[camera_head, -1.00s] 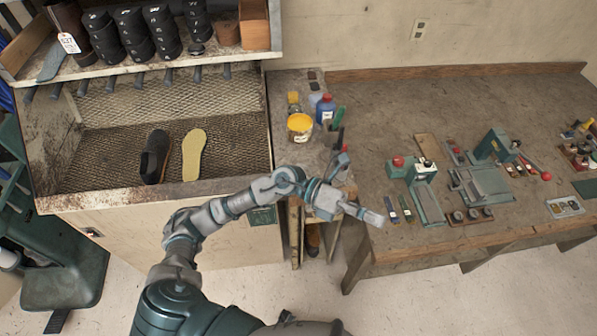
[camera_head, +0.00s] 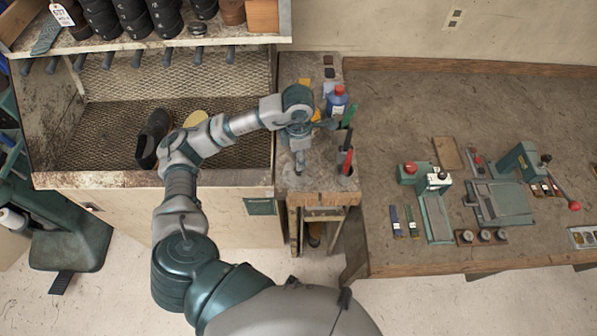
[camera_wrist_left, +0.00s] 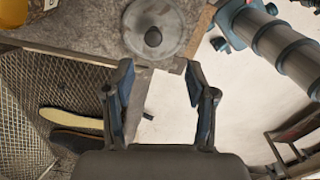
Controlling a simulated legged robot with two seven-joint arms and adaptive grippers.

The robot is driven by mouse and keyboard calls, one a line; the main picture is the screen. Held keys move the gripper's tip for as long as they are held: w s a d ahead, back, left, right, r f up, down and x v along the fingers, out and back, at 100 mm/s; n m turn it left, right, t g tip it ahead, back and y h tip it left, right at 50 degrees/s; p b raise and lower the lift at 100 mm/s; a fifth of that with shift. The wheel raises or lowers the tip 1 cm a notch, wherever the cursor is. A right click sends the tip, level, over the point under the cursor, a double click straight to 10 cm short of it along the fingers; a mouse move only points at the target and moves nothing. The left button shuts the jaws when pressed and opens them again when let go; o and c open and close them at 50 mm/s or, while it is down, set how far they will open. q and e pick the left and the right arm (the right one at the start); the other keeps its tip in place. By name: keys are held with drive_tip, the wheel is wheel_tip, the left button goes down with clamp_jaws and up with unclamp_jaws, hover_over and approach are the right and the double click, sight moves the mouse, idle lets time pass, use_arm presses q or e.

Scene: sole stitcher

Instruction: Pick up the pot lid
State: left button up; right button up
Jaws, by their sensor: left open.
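The pot lid (camera_wrist_left: 134,20) is a round grey disc with a dark knob (camera_wrist_left: 153,38) at its middle. It lies on the worn bench top near its edge, at the top of the left wrist view. My left gripper (camera_wrist_left: 158,78) is open and empty, its two fingers apart and just below the lid in that view. In the head view my left gripper (camera_head: 299,165) hangs over the narrow side bench (camera_head: 320,182). My arm and gripper hide the lid there. My right gripper is not in view.
A mesh tray (camera_head: 105,130) with a dark shoe (camera_head: 153,138) lies left. The workbench (camera_head: 385,120) with a red-knobbed press (camera_head: 428,180) is at right.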

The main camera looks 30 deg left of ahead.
use_arm(q)
drive_tip(key=f, duration=0.1)
drive_tip(key=w+f, duration=0.1)
drive_tip(key=f, duration=0.1)
drive_tip(key=shift+f, duration=0.2)
drive_tip(key=shift+s+f, duration=0.1)
drive_tip(key=shift+f, duration=0.45)
drive_tip(key=shift+a+f+p, duration=0.2)
drive_tip(key=shift+f+p, duration=0.2)
drive_tip(key=f, duration=0.3)
drive_tip(key=shift+w+a+f+p, duration=0.1)
drive_tip(key=shift+w+f+p, duration=0.15)
drive_tip(key=shift+f+p, duration=0.15)
drive_tip(key=shift+f, duration=0.2)
drive_tip(key=shift+c, duration=1.3)
clamp_jaws()
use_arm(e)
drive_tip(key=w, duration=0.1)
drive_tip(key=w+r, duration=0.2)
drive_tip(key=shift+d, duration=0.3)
